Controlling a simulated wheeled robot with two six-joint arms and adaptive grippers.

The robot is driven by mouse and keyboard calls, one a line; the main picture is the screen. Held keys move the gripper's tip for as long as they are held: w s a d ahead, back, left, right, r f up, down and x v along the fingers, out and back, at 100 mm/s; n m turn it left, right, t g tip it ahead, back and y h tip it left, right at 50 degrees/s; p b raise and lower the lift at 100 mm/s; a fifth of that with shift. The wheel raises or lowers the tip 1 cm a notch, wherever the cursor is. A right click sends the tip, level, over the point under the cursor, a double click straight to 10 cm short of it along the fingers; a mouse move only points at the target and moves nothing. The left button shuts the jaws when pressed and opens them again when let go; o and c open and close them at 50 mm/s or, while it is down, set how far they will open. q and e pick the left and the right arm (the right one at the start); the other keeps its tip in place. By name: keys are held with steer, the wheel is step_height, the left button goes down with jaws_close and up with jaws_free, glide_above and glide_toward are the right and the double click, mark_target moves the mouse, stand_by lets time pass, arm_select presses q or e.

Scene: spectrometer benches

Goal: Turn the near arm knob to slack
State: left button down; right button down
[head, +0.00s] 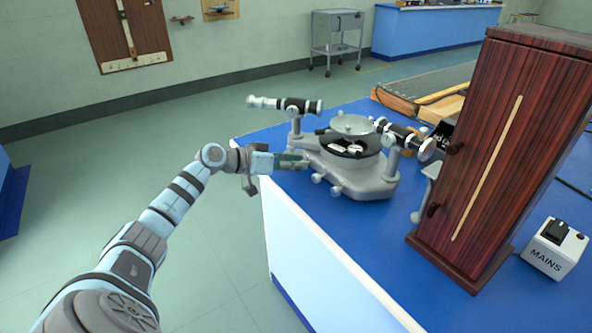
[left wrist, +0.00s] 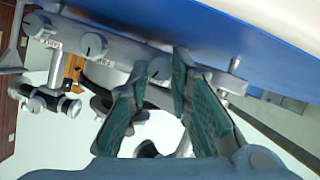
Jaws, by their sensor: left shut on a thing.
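The grey spectrometer (head: 362,185) stands on the blue bench top, with a round table and two black-and-white tubes. Two knobs, a left one (head: 318,178) and a right one (head: 336,191), show on its near side. My left gripper (head: 300,160) reaches in from the left at the base. In the left wrist view its teal fingers (left wrist: 160,62) close on a grey knob (left wrist: 160,69), which I take as the near arm knob; its label is unreadable. Two more knobs with pointer lines, a nearer one (left wrist: 94,46) and a farther one (left wrist: 36,103), stand beside it. My right gripper is out of view.
A tall dark wooden case (head: 505,140) stands right of the spectrometer, with a white MAINS box (head: 553,250) beside it. A wooden-framed board (head: 420,90) lies behind. The floor left of the bench is clear.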

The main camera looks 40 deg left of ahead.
arm_select(q)
steer(key=n+h+b, duration=0.1)
steer(key=n+b, duration=0.1)
steer(key=shift+a+f+n+h, duration=0.2)
steer(key=shift+n+h, duration=0.1)
steer(key=shift+h, duration=0.1)
steer(key=shift+n, duration=0.3)
steer(key=shift+h, duration=0.3)
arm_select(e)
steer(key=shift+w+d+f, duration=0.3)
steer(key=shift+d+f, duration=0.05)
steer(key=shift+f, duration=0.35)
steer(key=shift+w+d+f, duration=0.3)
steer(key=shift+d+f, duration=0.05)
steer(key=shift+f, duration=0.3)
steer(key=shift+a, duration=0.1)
